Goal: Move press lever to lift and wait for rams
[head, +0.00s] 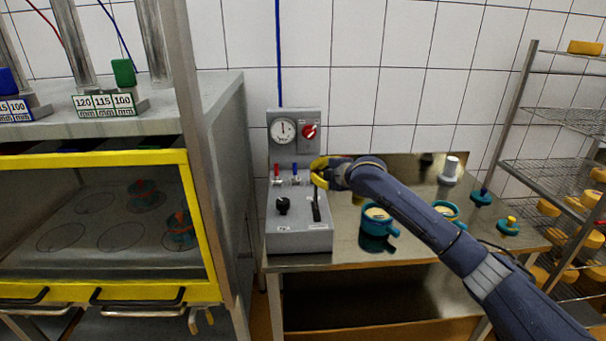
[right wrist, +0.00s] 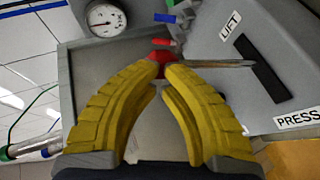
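The press lever (right wrist: 222,64) is a thin metal rod with a red knob (right wrist: 160,57). It rises from a dark slot (right wrist: 272,82) between the LIFT (right wrist: 231,25) and PRESS (right wrist: 298,117) labels, near the middle of the slot. The grey control box (head: 300,240) stands at the left end of the steel table. My right gripper (right wrist: 161,73) has its yellow fingertips closed together on the knob; in the head view the gripper (head: 320,172) is above the box and hides the knob. The rams (head: 70,40) stand on the cabinet at left; their lower ends are hidden. My left gripper is out of view.
A pressure gauge (head: 283,131) and red switch (head: 309,131) are on the upright panel, with small red and blue valves below. Blue moulds (head: 377,218) stand on the table under my right arm. A yellow-framed cabinet door (head: 105,291) is at left, a cheese rack (head: 545,165) at right.

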